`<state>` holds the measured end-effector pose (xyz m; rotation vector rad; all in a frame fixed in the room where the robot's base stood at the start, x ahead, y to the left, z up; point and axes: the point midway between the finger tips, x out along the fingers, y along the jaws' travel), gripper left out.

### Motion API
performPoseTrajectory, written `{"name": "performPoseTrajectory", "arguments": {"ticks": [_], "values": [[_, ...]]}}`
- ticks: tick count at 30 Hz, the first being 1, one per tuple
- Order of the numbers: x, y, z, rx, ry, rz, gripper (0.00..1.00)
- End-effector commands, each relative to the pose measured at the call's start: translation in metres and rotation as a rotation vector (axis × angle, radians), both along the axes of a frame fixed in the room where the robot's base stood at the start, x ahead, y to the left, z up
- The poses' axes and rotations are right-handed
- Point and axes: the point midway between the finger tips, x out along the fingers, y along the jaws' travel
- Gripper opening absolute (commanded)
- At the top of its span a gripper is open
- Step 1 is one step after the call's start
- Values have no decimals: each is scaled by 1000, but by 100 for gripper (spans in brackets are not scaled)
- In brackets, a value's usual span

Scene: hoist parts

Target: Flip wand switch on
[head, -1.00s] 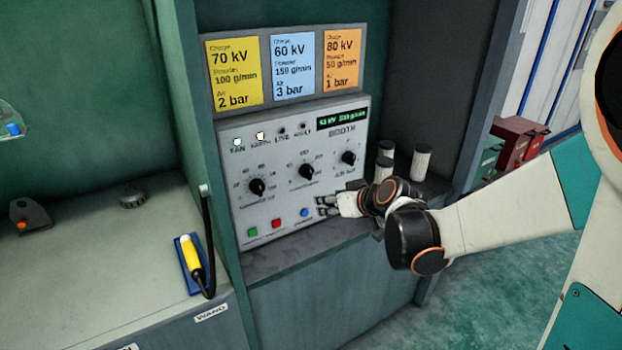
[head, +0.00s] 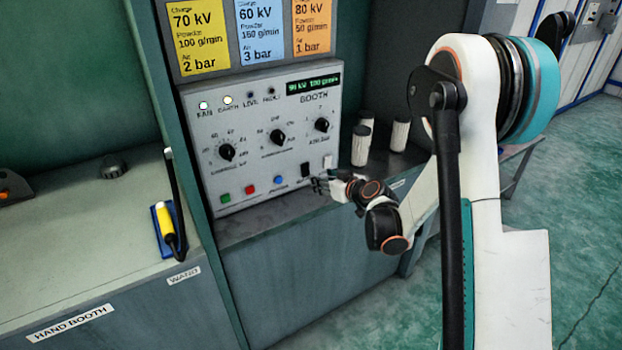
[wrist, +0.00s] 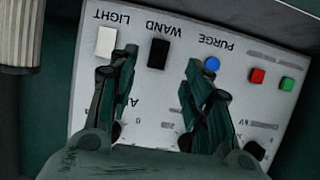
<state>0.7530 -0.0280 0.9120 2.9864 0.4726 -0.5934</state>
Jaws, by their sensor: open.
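The black wand switch (wrist: 158,53) is on the grey booth panel (wrist: 150,92), under the upside-down label WAND in the wrist view. It also shows in the head view (head: 305,170), just above my gripper (head: 321,186). In the wrist view my gripper (wrist: 159,60) is open and empty. Its two dark fingers lie on either side of the wand switch, with the switch in the gap between them. I cannot tell whether they touch the panel. A white light switch (wrist: 107,41) is beside the left finger, and a blue purge button (wrist: 211,64) beside the right one.
Red (wrist: 257,76) and green (wrist: 287,84) buttons and three knobs share the panel. White ribbed cylinders (head: 362,145) stand on the ledge right of it. A yellow-handled wand (head: 165,220) rests in a blue holder on the left counter. Fan and earth lamps are lit.

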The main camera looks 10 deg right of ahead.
Motion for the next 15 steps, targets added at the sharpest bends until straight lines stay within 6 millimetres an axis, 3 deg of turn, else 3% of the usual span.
{"name": "performPoseTrajectory", "arguments": {"ticks": [9, 15], "values": [[54, 19, -26, -1, 0, 2, 45], [75, 25, -34, -1, 1, 1, 45]]}}
